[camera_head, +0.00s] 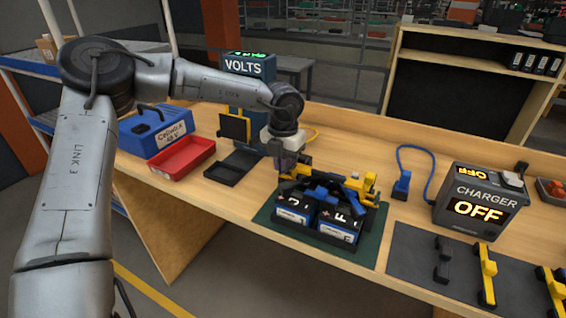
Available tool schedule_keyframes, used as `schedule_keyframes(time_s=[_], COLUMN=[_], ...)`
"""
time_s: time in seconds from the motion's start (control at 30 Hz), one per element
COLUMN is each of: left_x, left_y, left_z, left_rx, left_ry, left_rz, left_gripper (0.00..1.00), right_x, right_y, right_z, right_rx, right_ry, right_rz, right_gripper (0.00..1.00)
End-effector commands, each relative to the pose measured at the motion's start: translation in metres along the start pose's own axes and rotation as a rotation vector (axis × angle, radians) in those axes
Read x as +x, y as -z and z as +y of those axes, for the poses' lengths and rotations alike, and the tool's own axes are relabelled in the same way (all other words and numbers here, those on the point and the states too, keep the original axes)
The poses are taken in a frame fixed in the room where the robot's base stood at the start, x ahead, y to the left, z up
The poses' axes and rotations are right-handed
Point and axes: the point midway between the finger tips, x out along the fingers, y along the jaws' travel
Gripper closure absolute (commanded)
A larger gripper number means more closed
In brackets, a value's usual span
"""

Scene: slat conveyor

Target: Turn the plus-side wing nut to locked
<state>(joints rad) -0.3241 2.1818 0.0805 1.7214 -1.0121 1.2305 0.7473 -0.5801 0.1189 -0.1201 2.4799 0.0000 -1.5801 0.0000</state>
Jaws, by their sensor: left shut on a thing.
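Two black battery blocks (338,233) with white-and-blue labels sit side by side on a dark green mat (371,251). Blue and yellow fittings (360,185) sit on top and behind them. My left gripper (292,170) reaches down from the left arm over the back left of the batteries. It is shut at a small yellow part (301,171) there, which may be the wing nut. The fingers hide most of that part, so its angle does not show. I cannot read a locked mark. My right gripper is not in view.
A charger (480,201) reading OFF stands at right with a blue cable and plug (402,184). Black and yellow parts lie on a grey mat (415,252). A red tray (181,158), blue box (150,129) and VOLTS meter (246,68) stand left. Bare wood lies behind the batteries.

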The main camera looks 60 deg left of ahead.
Motion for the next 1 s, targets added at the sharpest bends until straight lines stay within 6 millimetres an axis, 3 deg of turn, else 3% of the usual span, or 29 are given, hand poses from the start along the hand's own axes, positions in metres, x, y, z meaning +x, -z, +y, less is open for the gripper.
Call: schedule_keyframes(time_s=[0.07, 0.1, 0.37, 0.67, 0.77, 1.0], left_x=[-0.001, -0.001, 0.000, -0.004, -0.015, -0.061], left_y=[0.000, 0.000, 0.000, 0.000, -0.001, 0.000], left_z=[0.000, 0.000, 0.000, 0.000, 0.000, 0.000], left_rx=[0.001, 0.001, 0.000, -0.001, -0.001, -0.001], left_ry=[0.000, 0.000, 0.000, -0.001, -0.001, 0.001], left_rz=[-0.001, -0.001, -0.001, -0.001, -0.003, -0.004], left_gripper=[1.00, 0.92, 0.68, 0.67, 0.67, 0.67], right_x=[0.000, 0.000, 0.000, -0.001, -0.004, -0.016], right_y=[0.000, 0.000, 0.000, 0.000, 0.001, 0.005], right_z=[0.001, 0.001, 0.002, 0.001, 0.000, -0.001], right_rx=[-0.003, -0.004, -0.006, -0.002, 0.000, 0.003], right_ry=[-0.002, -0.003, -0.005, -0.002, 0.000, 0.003], right_rz=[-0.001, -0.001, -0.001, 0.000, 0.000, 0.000], right_gripper=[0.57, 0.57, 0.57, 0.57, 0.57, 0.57])
